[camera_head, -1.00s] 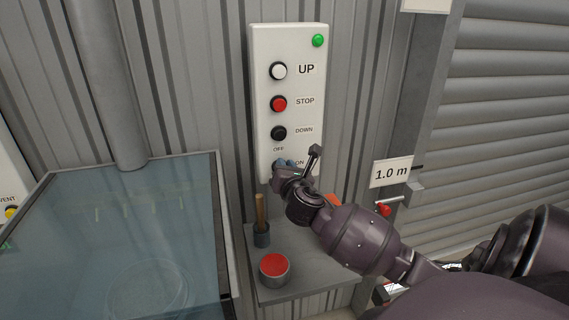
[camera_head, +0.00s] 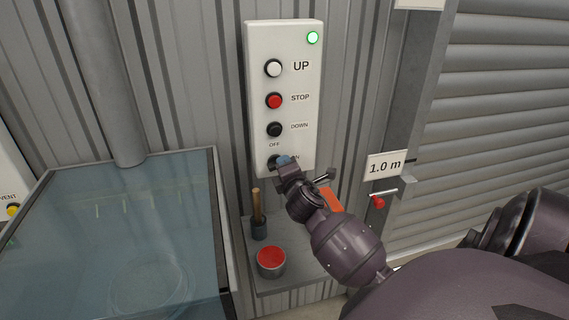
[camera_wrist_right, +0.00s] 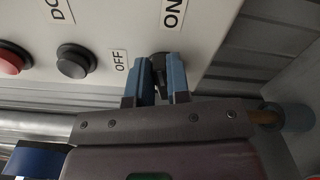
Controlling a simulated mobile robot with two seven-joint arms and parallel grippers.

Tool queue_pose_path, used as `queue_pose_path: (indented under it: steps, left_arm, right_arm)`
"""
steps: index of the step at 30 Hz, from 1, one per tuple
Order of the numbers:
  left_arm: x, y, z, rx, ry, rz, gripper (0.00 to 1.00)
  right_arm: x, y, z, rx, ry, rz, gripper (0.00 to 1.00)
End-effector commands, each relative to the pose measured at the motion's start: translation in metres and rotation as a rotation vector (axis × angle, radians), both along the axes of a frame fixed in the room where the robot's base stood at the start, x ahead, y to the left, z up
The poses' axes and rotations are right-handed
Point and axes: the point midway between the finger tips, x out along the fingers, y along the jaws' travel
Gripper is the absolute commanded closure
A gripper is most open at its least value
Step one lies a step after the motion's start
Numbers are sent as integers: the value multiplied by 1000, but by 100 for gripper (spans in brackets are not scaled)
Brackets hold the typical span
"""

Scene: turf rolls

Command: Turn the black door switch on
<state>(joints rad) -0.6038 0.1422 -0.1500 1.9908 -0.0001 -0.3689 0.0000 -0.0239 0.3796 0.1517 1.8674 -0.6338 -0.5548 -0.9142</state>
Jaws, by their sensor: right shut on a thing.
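The white control box (camera_head: 309,90) hangs on the corrugated wall. Its black door switch (camera_head: 272,161) is at the bottom, beside the OFF and ON labels and partly hidden by my right gripper (camera_head: 285,161). In the right wrist view, the black switch lever (camera_wrist_right: 158,71) is between the blue fingertips of my right gripper (camera_wrist_right: 157,84), which is shut on it. The lever lies near the ON label (camera_wrist_right: 173,14). The green lamp (camera_head: 313,38) at the top of the box glows brightly. My left gripper is not in view.
Above the switch are the white UP (camera_head: 274,68), red STOP (camera_head: 274,101) and black DOWN (camera_head: 275,130) buttons. Below, a grey shelf (camera_head: 293,276) holds a red-topped round tin (camera_head: 271,261) and a wooden-handled tool (camera_head: 257,208). A glass-topped table (camera_head: 110,245) stands left.

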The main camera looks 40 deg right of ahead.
Motion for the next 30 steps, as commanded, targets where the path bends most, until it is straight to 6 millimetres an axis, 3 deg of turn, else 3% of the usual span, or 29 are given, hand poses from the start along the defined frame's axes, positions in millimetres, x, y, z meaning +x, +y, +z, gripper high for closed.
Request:
queue_pose_path:
  steps: [12,30]
  left_arm:
    - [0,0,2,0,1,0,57]
    - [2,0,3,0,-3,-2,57]
  right_arm:
    - [-1,-1,-6,224,-120,-1,100]
    - [-1,-1,-8,281,-151,-1,100]
